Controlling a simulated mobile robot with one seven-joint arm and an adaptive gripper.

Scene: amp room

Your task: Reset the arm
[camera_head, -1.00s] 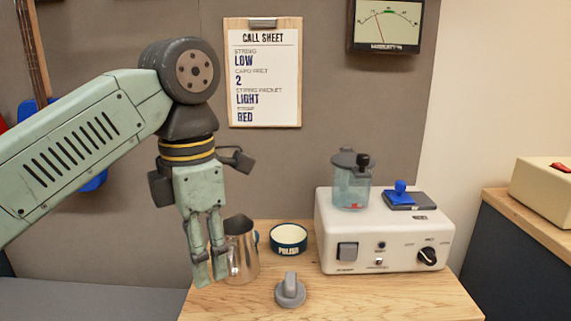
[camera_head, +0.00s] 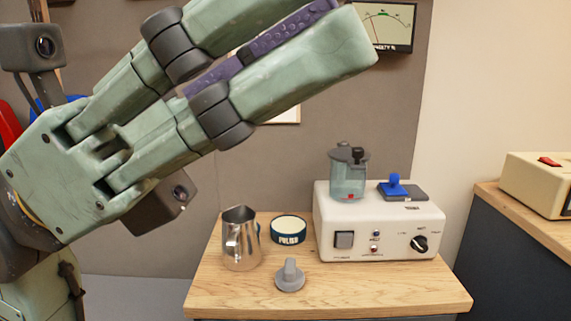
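My gripper (camera_head: 345,15) is large and close to the camera in the upper left. Its pale green fingers have dark grey joints and point up to the right, their ends near the top edge. A purple textured strip shows between the fingers. I see no object in the grip. My wrist is at the left edge, and the gripper is well above the table, touching nothing that I can see.
The wooden table (camera_head: 330,296) holds a metal pitcher (camera_head: 241,245), a polish tin (camera_head: 288,232), a grey knob-like piece (camera_head: 290,276) and a white device (camera_head: 385,238) with a clear jar (camera_head: 348,178) and blue-handled piece (camera_head: 396,186). A meter (camera_head: 383,26) hangs behind. A cream box (camera_head: 535,180) stands right.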

